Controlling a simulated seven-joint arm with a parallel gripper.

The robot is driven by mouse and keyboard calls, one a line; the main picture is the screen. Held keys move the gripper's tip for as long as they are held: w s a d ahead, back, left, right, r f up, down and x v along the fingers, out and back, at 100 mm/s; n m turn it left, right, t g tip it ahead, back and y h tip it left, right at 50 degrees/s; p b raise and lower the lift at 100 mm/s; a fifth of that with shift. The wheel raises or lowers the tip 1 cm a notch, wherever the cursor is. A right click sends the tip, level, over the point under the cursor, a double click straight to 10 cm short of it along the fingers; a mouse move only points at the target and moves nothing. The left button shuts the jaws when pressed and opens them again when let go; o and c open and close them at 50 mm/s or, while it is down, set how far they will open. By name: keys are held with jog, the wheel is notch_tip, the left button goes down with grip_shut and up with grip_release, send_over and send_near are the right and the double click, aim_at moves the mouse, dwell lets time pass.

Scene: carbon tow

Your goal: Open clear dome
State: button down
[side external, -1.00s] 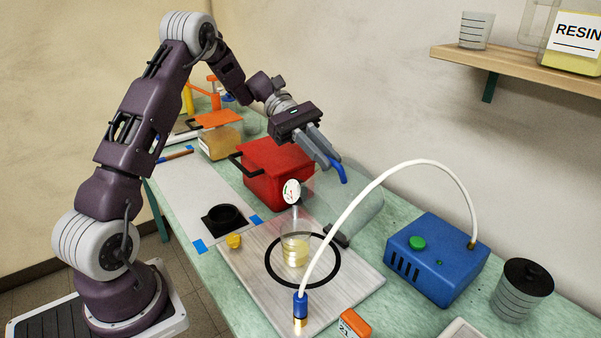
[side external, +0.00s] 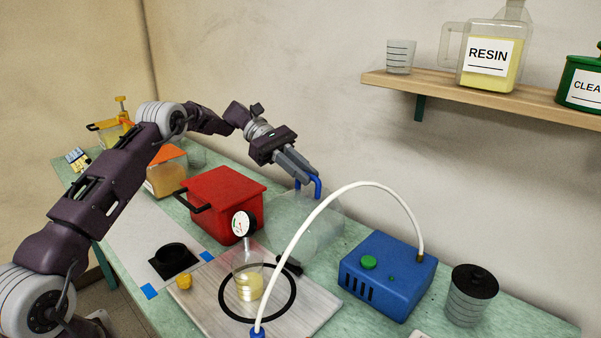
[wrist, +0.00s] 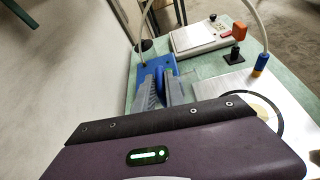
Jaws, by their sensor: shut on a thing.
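The clear dome (side external: 318,226) is tipped up on its black hinge (side external: 289,265) at the back of the pale base plate (side external: 204,302). Its see-through wall is faint, so its exact tilt is hard to read. My gripper (side external: 301,177) is shut on the dome's blue handle (side external: 318,186), above and behind the plate. On the plate, inside the black seal ring (side external: 293,298), stands a clear cup with yellow liquid (side external: 249,286), uncovered.
A gauge (side external: 243,224) stands near the dome. A red box (side external: 226,203) is to the left, a blue pump (side external: 387,275) to the right. A white hose (side external: 345,190) arches in front of the dome. The wall and shelf (side external: 470,92) are behind.

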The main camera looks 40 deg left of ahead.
jog(key=shift+w+a, duration=0.1)
jog(key=shift+w, duration=0.2)
jog(key=c, duration=1.5)
grip_release()
jog(key=shift+w+f, duration=0.1)
jog(key=shift+f, duration=0.05)
jog(key=shift+o, duration=0.2)
jog(key=v, duration=0.2)
jog(key=shift+a, duration=0.35)
notch_tip(320, 180, up, 8)
jog(key=shift+f, duration=0.25)
jog(key=shift+a, duration=0.1)
